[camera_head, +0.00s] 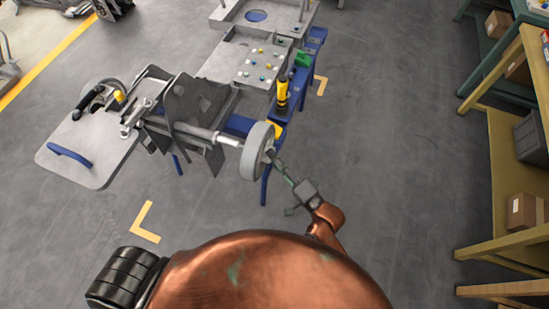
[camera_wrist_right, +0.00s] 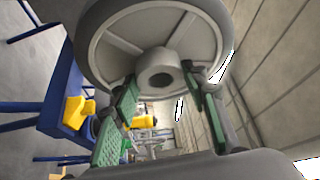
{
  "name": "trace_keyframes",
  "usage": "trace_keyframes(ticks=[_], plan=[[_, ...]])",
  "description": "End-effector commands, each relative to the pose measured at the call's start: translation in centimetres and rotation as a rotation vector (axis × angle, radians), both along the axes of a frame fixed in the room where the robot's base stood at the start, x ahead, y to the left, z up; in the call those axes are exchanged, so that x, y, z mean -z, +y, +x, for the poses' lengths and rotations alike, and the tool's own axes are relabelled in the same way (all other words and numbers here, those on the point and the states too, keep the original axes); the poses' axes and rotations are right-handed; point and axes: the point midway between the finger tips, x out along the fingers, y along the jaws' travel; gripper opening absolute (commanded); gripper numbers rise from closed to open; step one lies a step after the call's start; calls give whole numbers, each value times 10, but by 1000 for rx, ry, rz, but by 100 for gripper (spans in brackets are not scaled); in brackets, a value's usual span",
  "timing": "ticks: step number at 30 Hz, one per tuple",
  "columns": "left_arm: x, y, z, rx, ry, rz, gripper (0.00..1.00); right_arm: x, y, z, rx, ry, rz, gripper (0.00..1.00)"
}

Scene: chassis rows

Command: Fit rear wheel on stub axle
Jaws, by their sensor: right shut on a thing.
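A grey rear wheel (camera_head: 252,155) stands on edge at the right end of the light metal stub axle (camera_head: 228,138) of the chassis (camera_head: 190,110). In the head view I cannot tell whether the axle enters the wheel's bore or only meets its inner side. My right gripper (camera_head: 272,158) reaches in from the lower right and is shut on the wheel's hub. In the right wrist view, the wheel (camera_wrist_right: 112,42) fills the top, and its round hub is between the green-padded fingers of my right gripper (camera_wrist_right: 158,92). The wheel hides the axle there. My left gripper is out of view.
A blue stand (camera_head: 265,183) is under the chassis, just beyond the wheel. A yellow-and-black tool (camera_head: 282,95) stands behind it. Shelves (camera_head: 510,180) with boxes line the right side. The floor (camera_head: 390,150) between is clear.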

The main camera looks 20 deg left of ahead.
Motion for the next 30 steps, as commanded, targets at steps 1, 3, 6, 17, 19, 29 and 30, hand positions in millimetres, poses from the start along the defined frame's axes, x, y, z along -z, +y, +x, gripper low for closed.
trace_keyframes(ticks=[1, 3, 6, 17, 19, 29, 30], plan=[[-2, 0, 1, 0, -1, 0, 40, -6, 0, 0, 1, -6, 8, 0], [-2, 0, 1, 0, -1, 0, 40, -5, 0, 0, 1, -6, 8, 0], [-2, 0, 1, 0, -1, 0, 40, -5, 0, 0, 1, -6, 8, 0], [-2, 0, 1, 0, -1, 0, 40, -5, 2, 0, 1, -5, 8, 0], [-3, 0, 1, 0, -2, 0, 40, -5, 3, 0, 1, -6, 8, 0], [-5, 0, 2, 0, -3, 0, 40, -6, 8, 0, 1, -6, 8, 0], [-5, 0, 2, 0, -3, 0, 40, -6, 9, 0, 1, -6, 8, 0]])
